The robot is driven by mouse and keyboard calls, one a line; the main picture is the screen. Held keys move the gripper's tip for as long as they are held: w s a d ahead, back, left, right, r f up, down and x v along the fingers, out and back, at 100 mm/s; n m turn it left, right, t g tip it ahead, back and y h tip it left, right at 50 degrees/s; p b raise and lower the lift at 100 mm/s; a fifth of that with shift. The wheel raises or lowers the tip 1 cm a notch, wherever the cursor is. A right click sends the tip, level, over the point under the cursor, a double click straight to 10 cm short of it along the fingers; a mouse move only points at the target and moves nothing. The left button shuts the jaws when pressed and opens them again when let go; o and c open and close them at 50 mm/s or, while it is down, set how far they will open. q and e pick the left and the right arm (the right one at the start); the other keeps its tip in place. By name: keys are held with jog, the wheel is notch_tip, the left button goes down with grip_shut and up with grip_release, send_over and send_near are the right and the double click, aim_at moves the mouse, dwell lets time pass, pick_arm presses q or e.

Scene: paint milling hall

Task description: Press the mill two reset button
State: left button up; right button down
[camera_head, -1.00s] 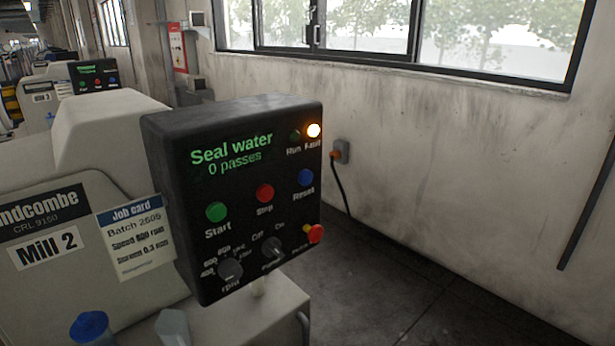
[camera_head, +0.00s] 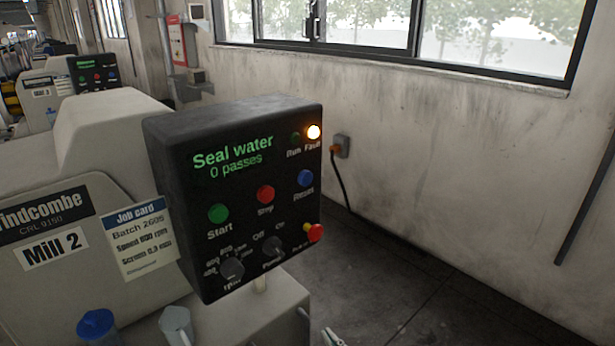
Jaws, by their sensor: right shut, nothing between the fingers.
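The blue Reset button (camera_head: 305,178) is at the right of the black control panel (camera_head: 185,185) on the machine labelled Mill 2 (camera_head: 55,248). The panel's screen reads "Seal water, 0 passes" and the Fault lamp (camera_head: 313,132) glows orange. Only the tip of my right gripper (camera_head: 331,338) shows at the bottom edge. It is shut and empty, below and apart from the panel. The rest of it is outside the picture. My left gripper is not in view.
The green Start button (camera_head: 218,213), red Stop button (camera_head: 265,194), knobs and a red emergency button (camera_head: 315,232) share the panel. A job card (camera_head: 138,240) stands left of it. Blue-capped bottle (camera_head: 96,324) stands in front. Open floor lies to the right.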

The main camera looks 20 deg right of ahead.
notch_tip(320, 180, up, 22)
jog(key=w+d+f+t+p, duration=0.1)
jog(key=w+t, duration=0.1)
jog(key=t, duration=0.8)
send_near(306, 178)
jog(key=s+d+r, duration=0.4)
jog(key=s+r, duration=0.1)
jog(key=r, duration=0.1)
jog(key=shift+f+h+p, duration=0.15)
jog(key=shift+h+p, duration=0.15)
jog(key=shift+p, duration=0.15)
jog(key=shift+w, duration=0.1)
jog(key=w+a+b, duration=0.2)
jog(key=w+a, duration=0.1)
jog(key=w, duration=0.5)
jog(key=shift+w+n, duration=0.2)
jog(key=shift+n, duration=0.1)
jog(key=shift+w, duration=0.1)
jog(key=shift+w+a, duration=0.1)
jog(key=shift+w, duration=0.2)
